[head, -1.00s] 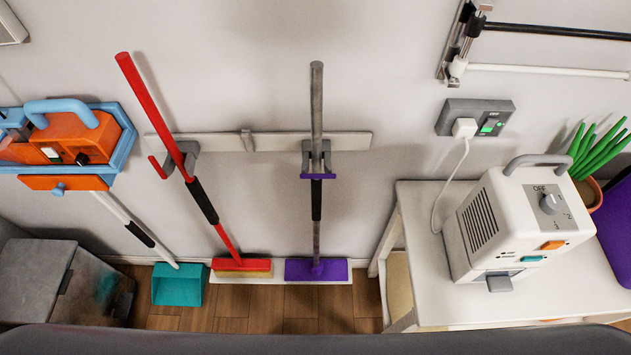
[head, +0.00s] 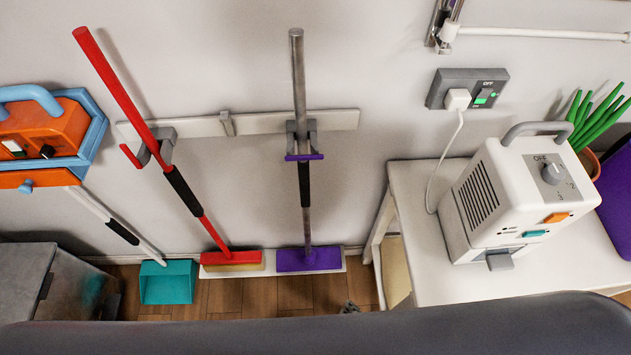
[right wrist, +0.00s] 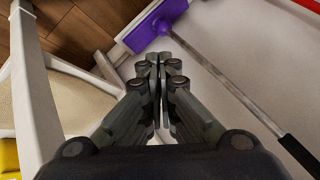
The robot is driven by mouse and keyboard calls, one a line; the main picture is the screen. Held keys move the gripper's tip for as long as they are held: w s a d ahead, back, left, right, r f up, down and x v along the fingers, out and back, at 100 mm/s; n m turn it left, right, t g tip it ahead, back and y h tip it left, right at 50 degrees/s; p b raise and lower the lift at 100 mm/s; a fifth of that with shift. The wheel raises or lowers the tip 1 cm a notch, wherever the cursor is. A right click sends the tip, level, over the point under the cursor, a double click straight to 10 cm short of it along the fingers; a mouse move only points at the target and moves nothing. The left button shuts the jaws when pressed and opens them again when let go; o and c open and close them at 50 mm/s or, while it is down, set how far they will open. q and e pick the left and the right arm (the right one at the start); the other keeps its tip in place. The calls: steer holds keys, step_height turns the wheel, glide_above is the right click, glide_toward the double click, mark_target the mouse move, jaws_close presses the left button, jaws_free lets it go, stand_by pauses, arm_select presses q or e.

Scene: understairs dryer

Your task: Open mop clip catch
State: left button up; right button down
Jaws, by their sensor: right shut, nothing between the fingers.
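A purple mop (head: 310,260) with a grey pole stands upright in a grey clip (head: 292,135) on the wall rail. A purple catch (head: 304,157) lies across its pole. A red mop (head: 233,258) leans tilted in another grey clip (head: 166,143), whose red catch (head: 130,156) sticks out to the left of the pole. My right gripper (head: 350,307) shows only as a small dark tip low in the head view, well below the purple catch. In the right wrist view (right wrist: 158,62) its fingers are together and empty, near the purple mop head. My left gripper is out of view.
A white table (head: 408,182) with a white appliance (head: 515,205) stands at the right, its leg close to my right gripper. A teal dustpan (head: 168,283) and grey box (head: 60,285) are at the left. Wall between purple mop and table is clear.

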steer(key=w+a+r+m+t+y+b, duration=0.1)
steer(key=w+a+r+m+t+b, duration=0.15)
steer(key=w+a+r+m, duration=0.35)
steer(key=w+a+r+m+t+y+b, duration=0.1)
steer(key=w+a+r+m+t+b, duration=0.15)
steer(key=w+r+m+t, duration=0.4)
arm_select(q)
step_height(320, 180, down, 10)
steer(key=b, duration=0.4)
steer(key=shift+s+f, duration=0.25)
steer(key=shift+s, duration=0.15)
arm_select(e)
step_height(320, 180, up, 20)
steer(key=m+t+h, duration=0.4)
steer(key=m+h, duration=0.1)
steer(key=m, duration=1.2)
steer(key=shift+s, duration=0.25)
